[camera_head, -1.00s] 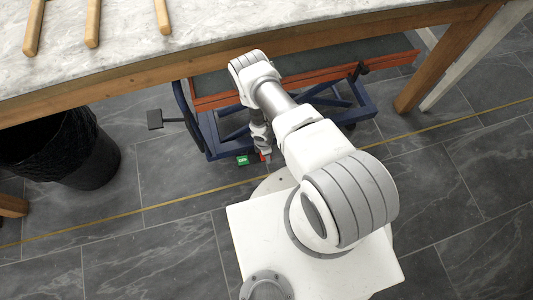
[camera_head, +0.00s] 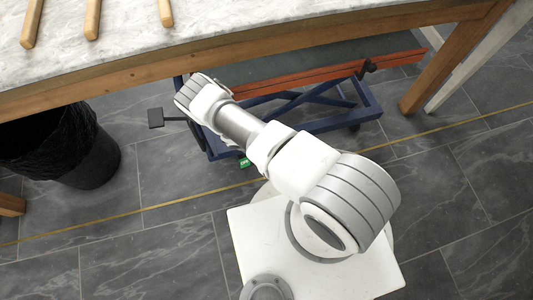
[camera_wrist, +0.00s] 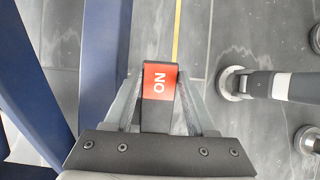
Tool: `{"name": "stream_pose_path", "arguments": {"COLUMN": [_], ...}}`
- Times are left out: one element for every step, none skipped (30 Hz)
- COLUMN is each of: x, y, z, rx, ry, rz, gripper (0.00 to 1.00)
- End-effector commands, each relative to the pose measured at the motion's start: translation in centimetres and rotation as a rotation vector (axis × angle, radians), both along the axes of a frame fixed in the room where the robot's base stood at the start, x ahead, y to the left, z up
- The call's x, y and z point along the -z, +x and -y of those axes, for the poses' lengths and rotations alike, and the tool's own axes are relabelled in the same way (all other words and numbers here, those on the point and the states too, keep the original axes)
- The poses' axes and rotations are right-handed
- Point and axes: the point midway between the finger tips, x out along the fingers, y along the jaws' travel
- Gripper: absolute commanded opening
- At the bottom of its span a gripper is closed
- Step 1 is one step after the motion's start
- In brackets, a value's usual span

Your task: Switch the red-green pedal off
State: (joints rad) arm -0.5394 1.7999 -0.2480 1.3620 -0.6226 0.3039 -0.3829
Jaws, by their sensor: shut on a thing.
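The red-green pedal shows in the wrist view as a dark lever with a red plate (camera_wrist: 160,82) marked "ON", between my fingers. In the head view only its green end (camera_head: 245,162) shows, low at the front of the blue lift-cart frame. My arm hides the red end there. My gripper (camera_wrist: 160,95) is shut on the pedal, one finger on each side of the red end. In the head view my gripper is hidden behind my own arm.
The lift cart's blue frame (camera_head: 360,103) and orange-edged top (camera_head: 330,75) stand under a marble-topped table (camera_head: 190,40). A small black foot plate (camera_head: 155,118) sticks out to the left. A black bin (camera_head: 95,165) stands at left. The floor in front is clear.

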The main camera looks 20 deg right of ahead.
Motion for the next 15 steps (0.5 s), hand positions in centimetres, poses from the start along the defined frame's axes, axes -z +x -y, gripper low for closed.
{"name": "stream_pose_path", "arguments": {"x": [0.09, 0.08, 0.06, 0.04, 0.03, 0.02, 0.02, 0.02, 0.02, 0.02, 0.02, 0.02, 0.02, 0.01, 0.01], "y": [0.00, 0.00, -0.01, -0.01, -0.01, -0.01, -0.01, -0.01, -0.01, -0.01, -0.01, -0.01, -0.01, 0.00, 0.00], "z": [-0.17, -0.16, -0.16, -0.16, -0.16, -0.17, -0.17, -0.17, -0.17, -0.17, -0.17, -0.17, -0.17, -0.17, -0.16], "rx": [-0.001, -0.001, -0.001, -0.001, -0.001, -0.001, -0.001, -0.001, -0.001, -0.001, -0.001, -0.001, -0.001, -0.001, -0.001], "ry": [-0.001, -0.002, -0.003, -0.003, -0.003, -0.003, -0.003, -0.003, -0.003, -0.003, -0.003, -0.003, -0.003, -0.003, -0.003], "rz": [0.000, 0.000, 0.000, 0.000, 0.000, 0.000, 0.000, 0.000, 0.000, 0.000, 0.000, 0.000, 0.000, 0.000, 0.000], "gripper": [0.00, 0.00, 0.00, 0.00, 0.00, 0.00, 0.00, 0.00, 0.00, 0.00, 0.00, 0.58, 0.63, 0.69, 0.69]}}
